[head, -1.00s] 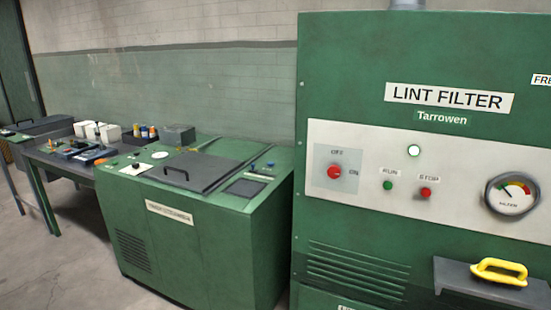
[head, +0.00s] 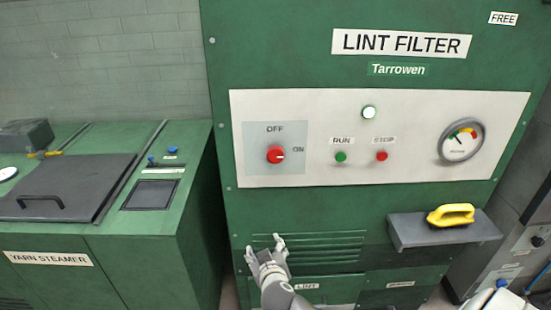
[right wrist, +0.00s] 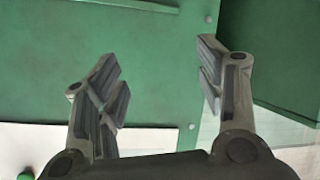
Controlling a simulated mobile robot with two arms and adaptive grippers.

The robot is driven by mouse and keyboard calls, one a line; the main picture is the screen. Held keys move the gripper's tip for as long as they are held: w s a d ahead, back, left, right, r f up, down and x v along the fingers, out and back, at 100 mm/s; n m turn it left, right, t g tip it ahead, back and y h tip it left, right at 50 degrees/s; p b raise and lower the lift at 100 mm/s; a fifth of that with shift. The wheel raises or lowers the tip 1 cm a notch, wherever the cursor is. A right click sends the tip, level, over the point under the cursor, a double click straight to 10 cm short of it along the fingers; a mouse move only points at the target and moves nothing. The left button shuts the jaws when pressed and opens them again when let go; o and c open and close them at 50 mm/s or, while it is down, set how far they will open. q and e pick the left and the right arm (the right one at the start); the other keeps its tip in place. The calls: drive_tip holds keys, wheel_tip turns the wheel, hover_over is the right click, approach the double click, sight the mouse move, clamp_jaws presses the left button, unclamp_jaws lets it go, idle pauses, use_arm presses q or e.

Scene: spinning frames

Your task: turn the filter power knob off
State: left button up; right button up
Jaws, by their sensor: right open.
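The red filter power knob (head: 275,155) sits on a pale square plate with OFF above it and ON to its right. Its white mark points right, toward ON. The plate is at the left of the white control panel (head: 310,178) on the green lint filter cabinet (head: 280,60). My right gripper (head: 265,244) is open and empty, below the knob and apart from it, in front of the louvres. In the right wrist view its spread fingers (right wrist: 157,55) show against the green cabinet, and the knob is not seen. My left gripper is not in view.
Right of the knob are the green RUN button (head: 341,157), the red STOP button (head: 382,156) and a gauge (head: 461,141). A lit lamp (head: 369,112) is above. A yarn steamer (head: 130,270) stands left.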

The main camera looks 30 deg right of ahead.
wheel_tip(320, 180, up, 14)
drive_tip(key=d+m+t+h, duration=0.1)
drive_tip(key=m+t+h, duration=0.2)
drive_tip(key=m+h, duration=0.1)
drive_tip(key=m, duration=0.1)
approach(275, 158)
drive_tip(key=p+x, duration=0.2)
drive_tip(key=x, duration=0.6)
drive_tip(key=shift+d+p, duration=0.15)
drive_tip(key=shift+p, duration=0.2)
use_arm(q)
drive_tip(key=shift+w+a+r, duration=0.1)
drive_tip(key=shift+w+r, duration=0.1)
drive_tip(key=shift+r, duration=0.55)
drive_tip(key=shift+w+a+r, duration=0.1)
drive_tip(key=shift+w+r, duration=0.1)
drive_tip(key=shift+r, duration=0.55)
use_arm(e)
drive_tip(key=shift+w+d+t, duration=0.3)
drive_tip(key=shift+w+d, duration=0.05)
drive_tip(key=shift+w, duration=0.3)
drive_tip(key=c, duration=1)
drive_tip(key=shift+c, duration=0.2)
